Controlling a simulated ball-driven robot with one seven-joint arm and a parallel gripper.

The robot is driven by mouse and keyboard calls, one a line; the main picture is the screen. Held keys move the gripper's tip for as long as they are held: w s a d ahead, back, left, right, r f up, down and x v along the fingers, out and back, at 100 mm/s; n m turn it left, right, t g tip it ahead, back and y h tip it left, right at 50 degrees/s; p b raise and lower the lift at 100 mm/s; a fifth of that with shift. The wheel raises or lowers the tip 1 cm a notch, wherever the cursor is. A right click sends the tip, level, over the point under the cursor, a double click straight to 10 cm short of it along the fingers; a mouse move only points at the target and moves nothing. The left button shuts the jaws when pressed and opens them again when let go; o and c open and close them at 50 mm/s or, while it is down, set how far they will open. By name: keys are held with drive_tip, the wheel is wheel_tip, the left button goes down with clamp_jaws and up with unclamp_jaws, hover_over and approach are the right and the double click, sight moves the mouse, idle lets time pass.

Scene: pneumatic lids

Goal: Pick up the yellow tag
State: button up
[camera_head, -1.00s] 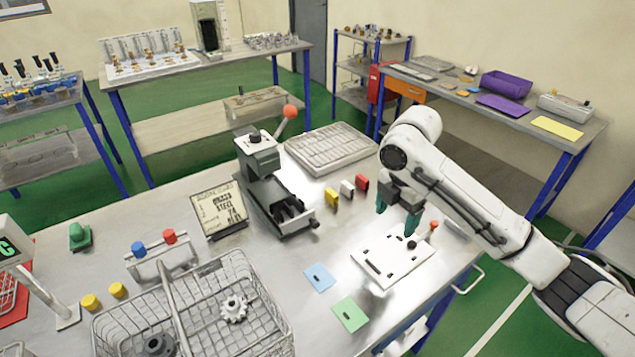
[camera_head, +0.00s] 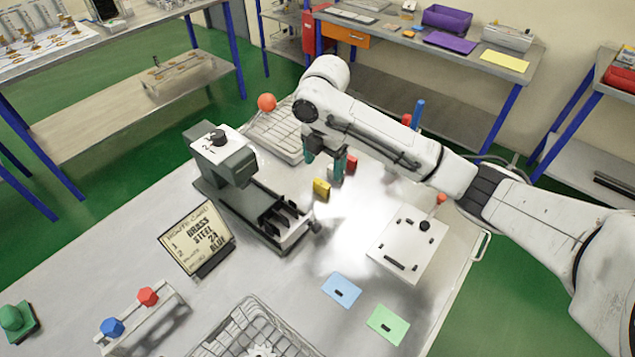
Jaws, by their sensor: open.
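The yellow tag (camera_head: 321,190) appears to be a small upright yellow piece on the steel table, right of the grey-green machine. A small red piece (camera_head: 351,163) stands behind it to the right, and a whitish piece between them is partly hidden by a finger. My gripper (camera_head: 325,161) is open and empty, its teal fingers pointing down. In the picture its fingertips are just above the yellow tag; the exact height gap is hard to tell.
A white plate (camera_head: 408,243) with a black knob lies to the right. Blue (camera_head: 341,287) and green (camera_head: 388,321) flat cards lie in front. A wire basket (camera_head: 255,330) is at the near edge.

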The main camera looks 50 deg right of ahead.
sight(322, 182)
drive_tip(key=shift+w+a+f+p, duration=0.1)
drive_tip(key=shift+f+p, duration=0.75)
drive_tip(key=shift+f, duration=2.95)
drive_tip(key=c, duration=1)
